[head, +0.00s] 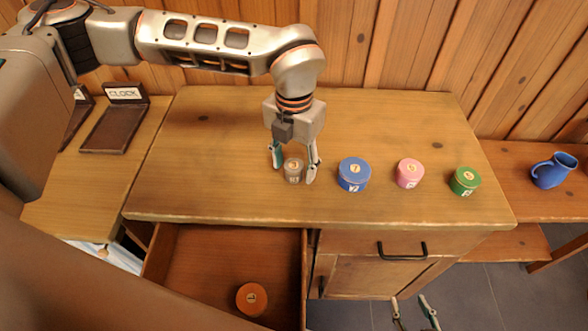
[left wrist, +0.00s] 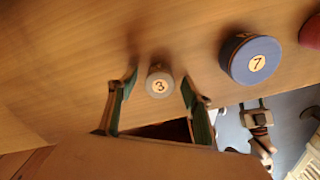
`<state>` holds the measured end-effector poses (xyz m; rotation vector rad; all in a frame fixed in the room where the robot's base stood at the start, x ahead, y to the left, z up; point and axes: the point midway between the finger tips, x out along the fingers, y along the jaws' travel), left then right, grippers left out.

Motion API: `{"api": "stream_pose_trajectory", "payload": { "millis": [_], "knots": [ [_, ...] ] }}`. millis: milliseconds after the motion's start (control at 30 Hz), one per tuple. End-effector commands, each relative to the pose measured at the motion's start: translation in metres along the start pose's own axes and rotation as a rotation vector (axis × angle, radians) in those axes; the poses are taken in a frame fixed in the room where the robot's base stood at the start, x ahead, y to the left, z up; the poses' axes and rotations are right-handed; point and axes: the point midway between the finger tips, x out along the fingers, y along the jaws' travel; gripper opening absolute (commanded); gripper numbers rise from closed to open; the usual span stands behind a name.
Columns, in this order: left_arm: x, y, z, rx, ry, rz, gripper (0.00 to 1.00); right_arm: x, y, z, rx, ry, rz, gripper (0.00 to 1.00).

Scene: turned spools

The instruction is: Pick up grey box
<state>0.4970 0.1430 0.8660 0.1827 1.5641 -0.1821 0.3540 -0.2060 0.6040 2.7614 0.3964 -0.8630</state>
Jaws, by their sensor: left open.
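The grey box (head: 293,171) is a small round container with a numbered lid, standing upright on the wooden cabinet top. My left gripper (head: 294,164) reaches down over it, open, with one finger on each side of it. In the left wrist view the grey box (left wrist: 160,82) shows a 3 on its lid and lies between the spread fingertips (left wrist: 159,84), with a gap on both sides. My right gripper (head: 415,312) is low at the bottom of the head view, its fingers apart and empty, beyond the cabinet's front.
To the right on the cabinet top (head: 220,135) stand a blue box (head: 354,175), a pink box (head: 408,173) and a green box (head: 465,181). An orange box (head: 251,299) lies in the open drawer (head: 205,260). A blue mug (head: 552,171) stands far right.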

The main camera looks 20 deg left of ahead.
Motion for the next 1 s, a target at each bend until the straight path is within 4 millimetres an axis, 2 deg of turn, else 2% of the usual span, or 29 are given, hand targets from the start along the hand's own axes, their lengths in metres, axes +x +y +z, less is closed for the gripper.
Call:
{"api": "stream_pose_trajectory", "payload": {
  "millis": [67,267,400,767,1000],
  "knots": [
    [0.007,0.000,0.000,0.001,0.001,-0.001,0.49,0.001,0.001,-0.001,-0.001,0.002,0.002,0.40],
    [0.007,0.000,0.000,0.001,-0.001,-0.001,0.49,0.002,0.003,-0.004,-0.003,0.008,0.005,0.40],
    [0.007,0.000,0.000,0.001,0.000,-0.001,0.16,0.002,0.003,-0.005,-0.003,0.010,0.005,0.40],
    [0.006,0.000,0.000,0.001,-0.001,0.000,0.15,0.002,0.003,-0.005,-0.001,0.009,0.005,0.40],
    [-0.009,0.000,0.001,0.001,-0.004,0.000,0.15,0.001,0.002,-0.006,0.001,0.009,0.005,0.40]
  ]
}}
